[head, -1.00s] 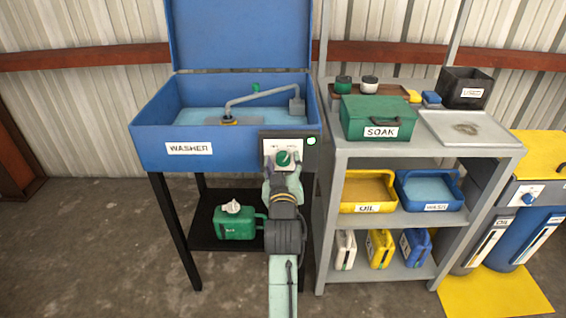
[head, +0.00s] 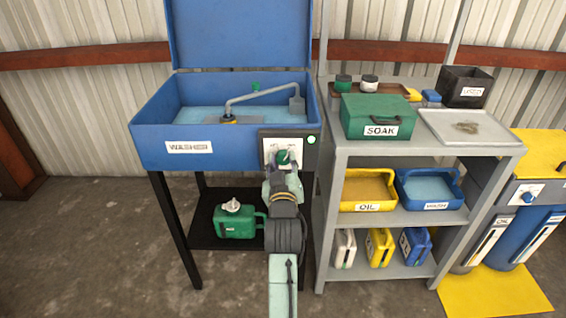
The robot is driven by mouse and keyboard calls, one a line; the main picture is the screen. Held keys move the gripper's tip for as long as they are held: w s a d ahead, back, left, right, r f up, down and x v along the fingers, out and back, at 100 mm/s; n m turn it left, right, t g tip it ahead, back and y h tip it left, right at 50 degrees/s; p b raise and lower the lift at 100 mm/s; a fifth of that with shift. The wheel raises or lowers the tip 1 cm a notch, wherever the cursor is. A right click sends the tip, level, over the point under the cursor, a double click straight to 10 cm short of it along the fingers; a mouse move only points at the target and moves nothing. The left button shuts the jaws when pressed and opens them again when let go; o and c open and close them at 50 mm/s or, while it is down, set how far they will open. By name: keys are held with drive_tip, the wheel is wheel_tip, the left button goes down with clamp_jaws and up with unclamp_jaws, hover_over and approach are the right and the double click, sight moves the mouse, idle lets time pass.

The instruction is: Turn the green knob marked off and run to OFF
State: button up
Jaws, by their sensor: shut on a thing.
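The green knob (head: 283,157) sits on the pale plate of the dark control box (head: 310,150) at the right front of the blue washer (head: 150,145). The lettering on the plate is too small to read. My gripper (head: 281,166) reaches the plate from below and is shut on the knob. Its fingers cover the knob's lower part, so its exact pointer direction cannot be told. A small round pale-green lamp (head: 311,139) is at the box's upper right.
A grey shelf (head: 334,220) stands close on the right, with a green SOAK box (head: 378,117), trays and several small jugs. A green can (head: 234,222) sits on the washer's lower shelf. The floor in front at left is clear.

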drive_tip(key=shift+n, duration=0.4)
drive_tip(key=n, duration=1.3)
drive_tip(key=shift+a, duration=0.1)
idle(0.4)
drive_tip(key=o, duration=1.2)
drive_tip(key=shift+c, duration=0.2)
drive_tip(key=s, duration=0.7)
drive_tip(key=shift+s, duration=0.25)
